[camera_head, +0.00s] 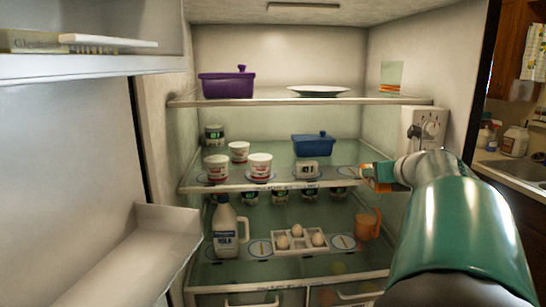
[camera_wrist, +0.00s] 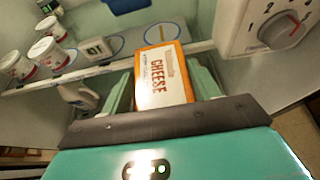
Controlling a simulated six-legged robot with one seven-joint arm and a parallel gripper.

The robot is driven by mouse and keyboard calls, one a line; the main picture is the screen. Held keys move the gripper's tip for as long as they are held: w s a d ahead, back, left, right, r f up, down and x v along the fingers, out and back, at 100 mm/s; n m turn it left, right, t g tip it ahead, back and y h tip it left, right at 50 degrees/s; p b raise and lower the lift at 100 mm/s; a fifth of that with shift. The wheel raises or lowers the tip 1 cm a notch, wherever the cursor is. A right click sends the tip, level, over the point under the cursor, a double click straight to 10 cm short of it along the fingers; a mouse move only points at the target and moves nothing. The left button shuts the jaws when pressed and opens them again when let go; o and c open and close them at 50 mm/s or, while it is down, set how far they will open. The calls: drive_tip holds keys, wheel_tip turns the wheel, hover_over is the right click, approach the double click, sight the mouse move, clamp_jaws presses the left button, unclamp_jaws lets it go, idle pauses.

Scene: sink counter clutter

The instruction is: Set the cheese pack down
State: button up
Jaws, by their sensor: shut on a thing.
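The cheese pack (camera_wrist: 163,76) is a white box with orange edges and the word CHEESE on its face. My gripper (camera_wrist: 158,82) is shut on it, with one green finger on each side. In the head view my gripper (camera_head: 381,177) is at the right front of the middle fridge shelf (camera_head: 230,186), and the pack shows only as a small orange piece (camera_head: 367,172). In the wrist view the pack overlaps the shelf's front edge. I cannot tell whether it touches the shelf. A round blue-rimmed marker (camera_wrist: 161,33) lies on the shelf just beyond it.
White tubs (camera_head: 260,166) and a small box (camera_head: 307,169) stand left on this shelf, with a blue lidded container (camera_head: 313,145) behind. A dial unit (camera_head: 425,130) is on the right wall. Below are a milk jug (camera_head: 230,228), eggs (camera_head: 299,237) and an orange pitcher (camera_head: 368,225).

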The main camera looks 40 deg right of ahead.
drive_tip(key=shift+w+d+f, duration=0.1)
drive_tip(key=shift+w+d, duration=0.05)
drive_tip(key=shift+w, duration=0.4)
drive_tip(key=shift+w+d+f, duration=0.1)
drive_tip(key=shift+w+d, duration=0.05)
drive_tip(key=shift+w, duration=0.4)
drive_tip(key=w+d, duration=0.3)
drive_tip(key=w, duration=0.1)
drive_tip(key=w+d, duration=0.2)
drive_tip(key=w, duration=0.3)
drive_tip(key=w+d, duration=0.3)
drive_tip(key=w, duration=0.2)
drive_tip(key=shift+w+d, duration=0.15)
drive_tip(key=shift+d, duration=0.2)
drive_tip(key=shift+f, duration=1.7)
drive_tip(key=shift+f, duration=0.15)
drive_tip(key=o, duration=1.1)
